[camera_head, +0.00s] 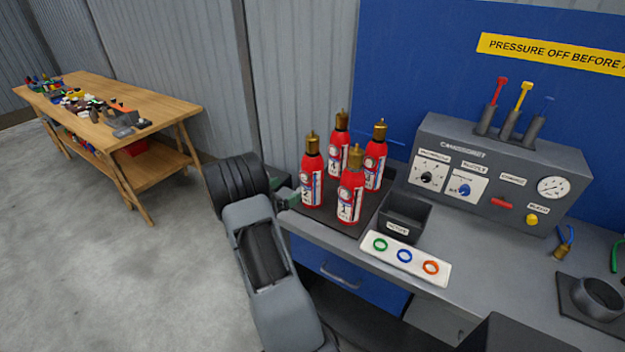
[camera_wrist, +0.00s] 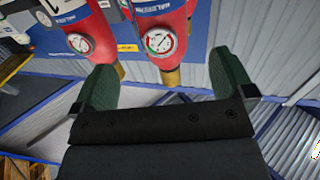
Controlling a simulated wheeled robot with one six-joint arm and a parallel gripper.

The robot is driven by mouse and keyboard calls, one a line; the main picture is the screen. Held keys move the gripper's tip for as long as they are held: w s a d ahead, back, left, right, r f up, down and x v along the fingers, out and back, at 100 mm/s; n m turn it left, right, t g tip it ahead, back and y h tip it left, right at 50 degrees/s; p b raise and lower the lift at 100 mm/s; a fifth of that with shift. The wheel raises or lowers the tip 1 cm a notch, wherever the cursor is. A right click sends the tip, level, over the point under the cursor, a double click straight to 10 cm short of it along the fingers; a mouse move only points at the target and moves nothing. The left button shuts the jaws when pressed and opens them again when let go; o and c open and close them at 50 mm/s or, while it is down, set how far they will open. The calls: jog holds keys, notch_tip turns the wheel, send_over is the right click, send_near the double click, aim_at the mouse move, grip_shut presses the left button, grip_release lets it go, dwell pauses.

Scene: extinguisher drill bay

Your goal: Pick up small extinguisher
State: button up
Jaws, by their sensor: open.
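Several small red extinguishers with brass tops and white labels stand upright together on a dark mat (camera_head: 330,218) on the bench. They are a front-left one (camera_head: 312,181), a front-right one (camera_head: 350,200), a back-left one (camera_head: 338,145) and a back-right one (camera_head: 375,165). My gripper (camera_head: 287,193) is at the mat's left edge, just left of the front-left extinguisher. In the wrist view its green fingers (camera_wrist: 165,82) are open. One extinguisher (camera_wrist: 165,15) with a round gauge appears inverted ahead of the gap, another (camera_wrist: 95,25) toward the left finger. Contact cannot be told.
A dark open box (camera_head: 405,215) and a white tray with coloured rings (camera_head: 450,270) lie right of the extinguishers. A grey control console (camera_head: 500,175) stands behind. A wooden table (camera_head: 165,110) with clutter is at far left. The floor between is clear.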

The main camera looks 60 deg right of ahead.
aim_at(304, 179)
jog(key=p+x, duration=0.1)
jog(key=x, duration=0.5)
jog(key=shift+d, duration=0.2)
jog(key=p+x, duration=0.1)
jog(key=x, duration=0.1)
jog(key=p+x, duration=0.1)
jog(key=x, duration=0.1)
jog(key=shift+r, duration=0.2)
jog(key=shift+s+d+f, duration=0.1)
jog(key=shift+s+d, duration=0.1)
jog(key=shift+d, duration=0.45)
jog(key=shift+c, duration=0.5)
jog(key=c, duration=1.5)
jog(key=shift+w+r, duration=0.1)
jog(key=shift+r, duration=0.15)
jog(key=shift+c, duration=0.6)
